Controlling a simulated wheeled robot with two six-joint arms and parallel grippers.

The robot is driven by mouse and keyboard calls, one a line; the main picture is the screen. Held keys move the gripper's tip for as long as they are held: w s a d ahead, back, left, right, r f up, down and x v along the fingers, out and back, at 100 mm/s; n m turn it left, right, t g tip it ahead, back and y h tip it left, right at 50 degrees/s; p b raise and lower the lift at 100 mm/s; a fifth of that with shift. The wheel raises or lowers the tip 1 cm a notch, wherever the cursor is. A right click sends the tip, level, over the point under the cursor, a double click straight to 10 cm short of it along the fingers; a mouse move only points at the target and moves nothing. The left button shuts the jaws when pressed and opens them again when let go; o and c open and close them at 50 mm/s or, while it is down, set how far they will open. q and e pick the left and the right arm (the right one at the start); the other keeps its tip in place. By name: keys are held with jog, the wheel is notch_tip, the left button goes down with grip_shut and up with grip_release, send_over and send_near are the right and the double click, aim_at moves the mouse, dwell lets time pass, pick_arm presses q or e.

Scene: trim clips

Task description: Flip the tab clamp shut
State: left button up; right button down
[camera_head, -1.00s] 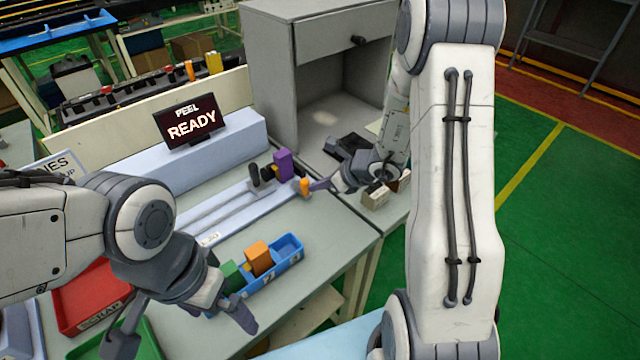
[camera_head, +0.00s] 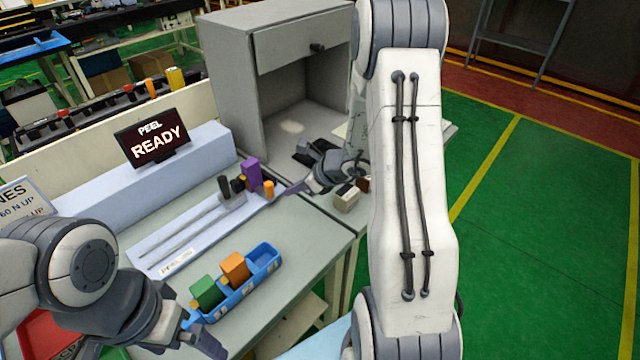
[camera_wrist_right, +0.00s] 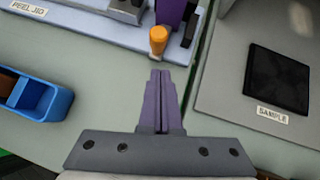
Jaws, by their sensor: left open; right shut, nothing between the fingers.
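The tab clamp on the peel jig (camera_head: 160,245) shows as a purple block (camera_head: 251,172) with an orange-tipped part (camera_head: 268,188) beside it, at the jig's right end. In the right wrist view the orange tip (camera_wrist_right: 158,40) stands just beyond my fingertips, in front of the purple block (camera_wrist_right: 170,12). My right gripper (camera_head: 285,194) is shut and empty; its purple fingers (camera_wrist_right: 161,76) point at the orange tip with a small gap. My left gripper (camera_head: 150,343) is open at the lower left, away from the clamp and partly cut off by the frame edge.
A blue tray (camera_head: 264,257) with green (camera_head: 207,292) and orange (camera_head: 235,267) blocks lies in front of the jig. A screen reading PEEL READY (camera_head: 152,145) stands behind. A grey cabinet (camera_head: 235,80) stands at the back right. A dark square pad labelled SAMPLE (camera_wrist_right: 277,78) lies to the right.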

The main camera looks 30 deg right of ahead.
jog(key=v, duration=1)
jog(key=shift+s+p, duration=0.3)
jog(key=shift+p, duration=0.05)
